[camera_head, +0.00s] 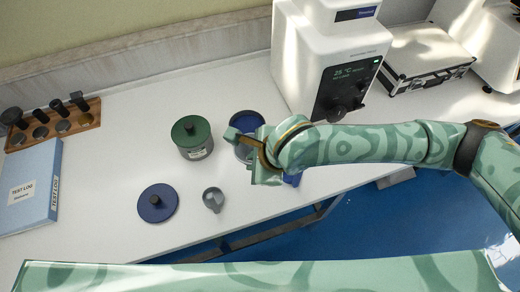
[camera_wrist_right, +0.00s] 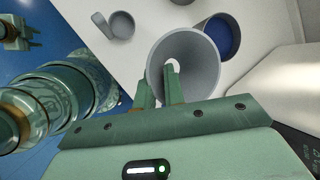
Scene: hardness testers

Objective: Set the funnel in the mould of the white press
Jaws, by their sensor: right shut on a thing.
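The grey funnel (camera_wrist_right: 190,60) is in my right gripper (camera_wrist_right: 160,95); in the right wrist view its wide mouth faces the camera and the fingers are at its near wall. In the head view the right gripper (camera_head: 246,148) is above the table, in front of an open jar with blue contents, and largely hides the funnel. The white press (camera_head: 308,60) stands to the right with a dark panel reading 25 °C. I cannot make out its mould; my right arm covers the area below the panel. A green shape at the upper left of the wrist view may be my left gripper (camera_wrist_right: 18,38); its jaws are unclear.
The open jar (camera_head: 247,121) is close behind the gripper. Left of it are a green-lidded jar (camera_head: 191,132), a blue lid (camera_head: 158,205) and a small grey cup (camera_head: 213,200). A rack (camera_head: 60,127), test log binder (camera_head: 33,185) and metal case (camera_head: 428,55) stand farther off.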

